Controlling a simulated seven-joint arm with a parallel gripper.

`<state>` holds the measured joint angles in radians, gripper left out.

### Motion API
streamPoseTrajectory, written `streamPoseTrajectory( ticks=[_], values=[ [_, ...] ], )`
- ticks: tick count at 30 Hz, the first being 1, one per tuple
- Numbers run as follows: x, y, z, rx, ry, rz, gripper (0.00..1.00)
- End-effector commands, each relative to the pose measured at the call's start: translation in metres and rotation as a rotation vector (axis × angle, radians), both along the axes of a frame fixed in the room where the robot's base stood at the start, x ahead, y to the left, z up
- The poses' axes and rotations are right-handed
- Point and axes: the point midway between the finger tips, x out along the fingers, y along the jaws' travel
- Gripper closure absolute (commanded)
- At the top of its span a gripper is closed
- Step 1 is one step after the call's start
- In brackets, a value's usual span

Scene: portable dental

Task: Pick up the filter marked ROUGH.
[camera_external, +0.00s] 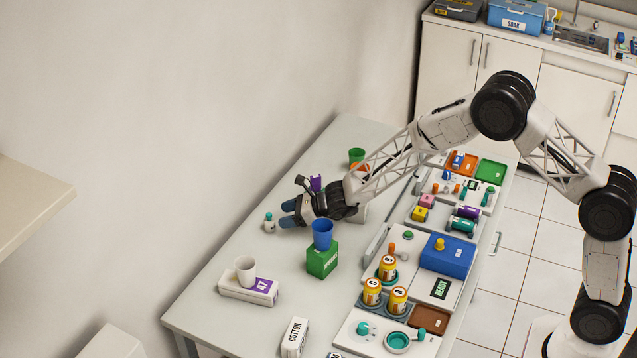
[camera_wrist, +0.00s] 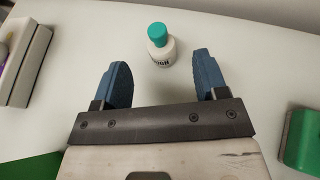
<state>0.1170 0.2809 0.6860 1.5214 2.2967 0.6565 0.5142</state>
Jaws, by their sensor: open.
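The filter marked ROUGH is a small white bottle (camera_wrist: 162,53) with a teal cap and dark lettering, partly readable as "UGH". It stands upright on the table, ahead of my gripper (camera_wrist: 160,82) and roughly centred between the two blue fingers in the wrist view. The fingers are apart and empty, and do not touch the bottle. In the external view the bottle (camera_external: 269,224) stands just left of my gripper (camera_external: 288,213), near the wall side of the table.
A blue cup (camera_external: 322,233) on a green box (camera_external: 322,261) stands close in front of my gripper. A white cup (camera_external: 245,270) sits on a box marked 47 (camera_external: 262,291). Trays with jars and tools line the right side. The table around the bottle is clear.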

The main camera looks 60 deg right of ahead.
Motion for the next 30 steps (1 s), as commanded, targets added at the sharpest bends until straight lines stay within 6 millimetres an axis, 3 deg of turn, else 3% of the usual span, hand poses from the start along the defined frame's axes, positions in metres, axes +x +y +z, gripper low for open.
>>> streamPoseTrajectory(
  ticks=[18, 30],
  values=[
    [0.022, 0.009, -0.008, 0.000, -0.001, 0.000, 0.34],
    [0.023, 0.010, -0.009, 0.000, 0.000, 0.000, 0.34]
  ],
)
